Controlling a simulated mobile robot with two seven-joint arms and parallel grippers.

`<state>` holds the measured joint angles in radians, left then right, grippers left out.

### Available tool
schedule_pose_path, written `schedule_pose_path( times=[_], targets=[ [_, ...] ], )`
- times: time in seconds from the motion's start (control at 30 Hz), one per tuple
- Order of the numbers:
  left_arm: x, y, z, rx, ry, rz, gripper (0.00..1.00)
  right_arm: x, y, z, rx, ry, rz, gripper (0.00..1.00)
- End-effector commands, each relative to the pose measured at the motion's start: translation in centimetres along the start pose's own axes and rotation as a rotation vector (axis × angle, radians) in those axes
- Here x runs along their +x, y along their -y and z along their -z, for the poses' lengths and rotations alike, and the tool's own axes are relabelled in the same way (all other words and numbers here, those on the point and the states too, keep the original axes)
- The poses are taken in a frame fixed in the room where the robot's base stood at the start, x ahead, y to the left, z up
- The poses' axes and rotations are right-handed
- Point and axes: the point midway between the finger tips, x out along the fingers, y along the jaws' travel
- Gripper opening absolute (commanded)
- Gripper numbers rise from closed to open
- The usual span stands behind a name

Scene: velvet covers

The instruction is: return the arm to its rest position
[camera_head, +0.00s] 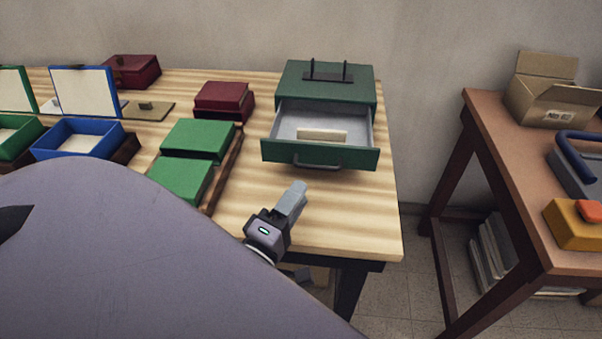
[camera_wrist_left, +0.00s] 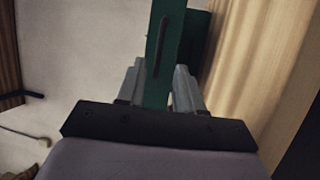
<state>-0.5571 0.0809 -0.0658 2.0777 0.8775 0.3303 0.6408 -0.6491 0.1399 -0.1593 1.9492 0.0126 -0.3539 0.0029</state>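My left gripper (camera_head: 298,190) is over the front right part of the table, in front of the open drawer of the green cabinet (camera_head: 340,85). In the left wrist view my left gripper (camera_wrist_left: 160,78) has its two fingers apart. The green drawer front (camera_head: 350,156) shows between and beyond them, and the drawer handle (camera_head: 317,165) looks clear of the fingers in the head view. Nothing appears held. My large grey-purple arm link fills the lower left of the head view. My right gripper is not in view.
The drawer holds a cream block (camera_head: 322,135). Green boxes (camera_head: 197,139) stand left of it, with dark red boxes (camera_head: 223,100) and an open blue box (camera_head: 82,127) further off. A brown side table (camera_head: 510,165) stands right, across a floor gap. Bare wood (camera_head: 350,215) lies front right.

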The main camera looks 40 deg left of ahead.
Motion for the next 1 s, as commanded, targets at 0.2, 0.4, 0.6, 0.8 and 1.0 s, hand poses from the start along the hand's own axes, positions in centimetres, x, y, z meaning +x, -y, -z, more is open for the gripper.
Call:
schedule_pose_path(
  times=[0.2,0.4,0.6,0.8,1.0],
  targets=[
    [-0.1,0.0,0.0,0.000,0.001,0.000,0.36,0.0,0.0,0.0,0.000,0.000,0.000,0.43],
    [-0.1,0.0,0.0,0.000,0.001,0.000,0.36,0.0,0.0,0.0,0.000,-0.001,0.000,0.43],
    [-0.1,0.0,-0.2,0.007,0.010,0.003,0.36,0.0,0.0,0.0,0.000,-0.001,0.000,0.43],
    [-0.2,0.1,-3.4,0.150,0.181,0.056,0.36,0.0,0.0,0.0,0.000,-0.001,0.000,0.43],
    [-1.9,1.4,-7.8,0.440,0.474,0.162,0.36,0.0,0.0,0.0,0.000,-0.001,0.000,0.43]
  ],
)
